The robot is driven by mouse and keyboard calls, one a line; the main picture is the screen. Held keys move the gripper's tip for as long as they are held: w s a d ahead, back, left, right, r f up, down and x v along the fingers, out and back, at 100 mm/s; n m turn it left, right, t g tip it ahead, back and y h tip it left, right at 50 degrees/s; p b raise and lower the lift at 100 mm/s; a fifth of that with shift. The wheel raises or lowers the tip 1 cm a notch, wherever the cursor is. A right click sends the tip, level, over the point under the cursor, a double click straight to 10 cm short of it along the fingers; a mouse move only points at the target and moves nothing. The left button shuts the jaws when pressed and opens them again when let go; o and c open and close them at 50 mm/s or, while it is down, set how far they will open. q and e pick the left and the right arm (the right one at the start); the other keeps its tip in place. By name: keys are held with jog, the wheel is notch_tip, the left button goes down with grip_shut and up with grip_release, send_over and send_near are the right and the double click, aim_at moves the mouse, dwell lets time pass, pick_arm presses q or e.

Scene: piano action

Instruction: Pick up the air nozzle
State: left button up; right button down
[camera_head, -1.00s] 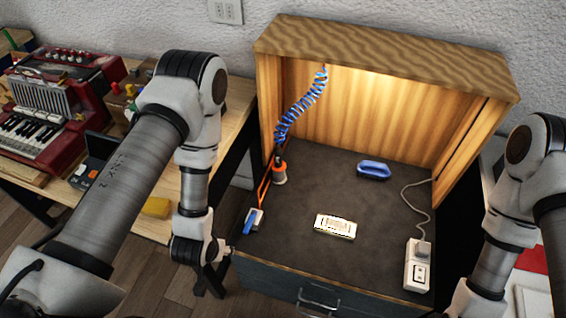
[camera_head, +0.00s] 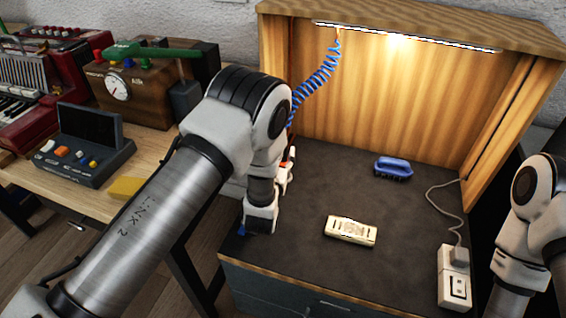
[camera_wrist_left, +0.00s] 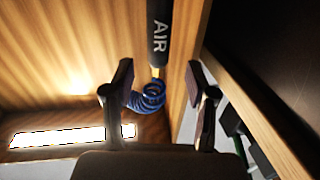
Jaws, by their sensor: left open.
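The air nozzle has a black handle marked AIR (camera_wrist_left: 160,35) with a brass end and a blue coiled hose (camera_wrist_left: 150,97). In the head view the blue hose (camera_head: 318,80) hangs from the cabinet top at its left side. Most of the nozzle there is hidden behind my left arm; only a little orange shows. My left gripper (camera_head: 286,172) is at the cabinet's left side, close to the nozzle. In the left wrist view its open fingers (camera_wrist_left: 160,75) stand either side of the handle's line, with the handle just past the tips; contact cannot be told. My right gripper is out of view.
A blue brush (camera_head: 393,168), a cream labelled block (camera_head: 350,231) and a white socket box (camera_head: 455,278) with a cord are on the dark worktop (camera_head: 320,185). The cabinet's side panel (camera_wrist_left: 262,110) is close to the left gripper. A bench with instruments stands left.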

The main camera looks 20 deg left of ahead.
pick_arm(q)
jog(key=w, duration=0.3)
jog(key=w+b, duration=0.1)
jog(key=w, duration=0.1)
jog(key=shift+w+a+f, duration=0.2)
jog(key=shift+w+f, duration=0.05)
grip_shut()
notch_tip(320, 180, up, 9)
jog(key=shift+s+r+p, duration=0.1)
jog(key=shift+p, duration=0.95)
jog(key=shift+r, duration=0.45)
